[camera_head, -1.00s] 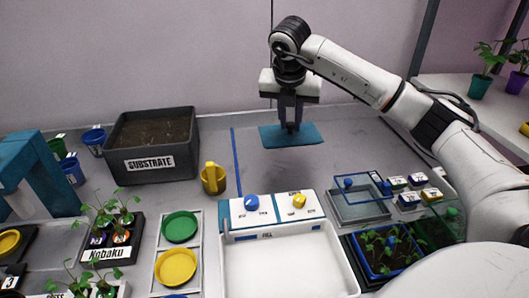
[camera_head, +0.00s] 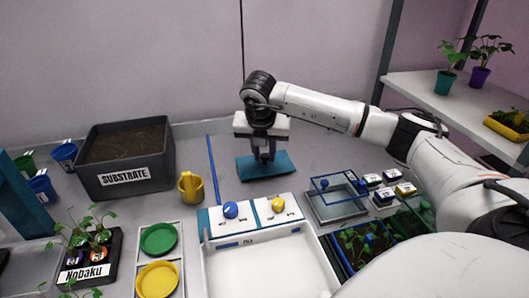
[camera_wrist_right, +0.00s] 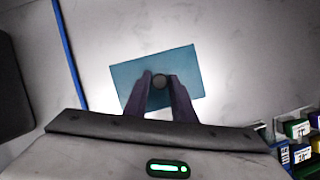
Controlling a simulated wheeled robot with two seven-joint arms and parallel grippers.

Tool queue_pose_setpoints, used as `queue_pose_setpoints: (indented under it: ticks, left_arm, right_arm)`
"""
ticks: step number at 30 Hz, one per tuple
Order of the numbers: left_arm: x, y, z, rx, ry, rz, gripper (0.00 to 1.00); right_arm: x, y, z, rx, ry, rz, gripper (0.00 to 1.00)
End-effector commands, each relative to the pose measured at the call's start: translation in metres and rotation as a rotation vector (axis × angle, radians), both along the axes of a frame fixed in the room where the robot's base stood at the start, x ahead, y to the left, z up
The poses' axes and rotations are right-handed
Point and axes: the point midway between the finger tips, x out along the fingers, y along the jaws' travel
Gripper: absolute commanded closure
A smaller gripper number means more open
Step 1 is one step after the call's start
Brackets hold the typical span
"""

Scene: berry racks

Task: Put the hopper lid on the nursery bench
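The hopper lid is a flat teal plate (camera_head: 281,162) with a round grey knob, over the back middle of the grey nursery bench (camera_head: 335,150). My right gripper (camera_head: 264,156) points down at its centre. In the right wrist view, the fingers (camera_wrist_right: 160,80) close on both sides of the lid's knob (camera_wrist_right: 159,82), and the teal plate (camera_wrist_right: 188,68) spreads out beyond them, slightly turned. The lid is low over the bench; I cannot tell whether its underside touches. My left gripper is not in view.
A dark substrate bin (camera_head: 98,188) and a yellow cup (camera_head: 191,188) stand left of a blue line (camera_head: 216,165). In front are a white tray (camera_head: 212,270) and a clear blue-rimmed box (camera_head: 338,205). Bare bench surrounds the lid.

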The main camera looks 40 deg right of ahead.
Motion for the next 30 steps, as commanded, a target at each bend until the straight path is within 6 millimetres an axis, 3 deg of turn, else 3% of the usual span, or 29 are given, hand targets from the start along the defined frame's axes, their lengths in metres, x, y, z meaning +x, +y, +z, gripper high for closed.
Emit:
queue_pose_setpoints:
  ticks: [2,14,30]
  left_arm:
    - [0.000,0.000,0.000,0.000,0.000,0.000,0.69]
    - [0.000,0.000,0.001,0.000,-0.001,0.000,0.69]
    - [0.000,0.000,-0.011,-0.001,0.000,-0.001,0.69]
  right_arm:
    - [0.000,0.000,0.000,0.000,0.000,0.000,0.62]
    - [-0.001,0.002,0.006,0.001,-0.001,0.001,0.62]
    - [-0.024,0.032,0.100,0.000,-0.003,0.002,0.62]
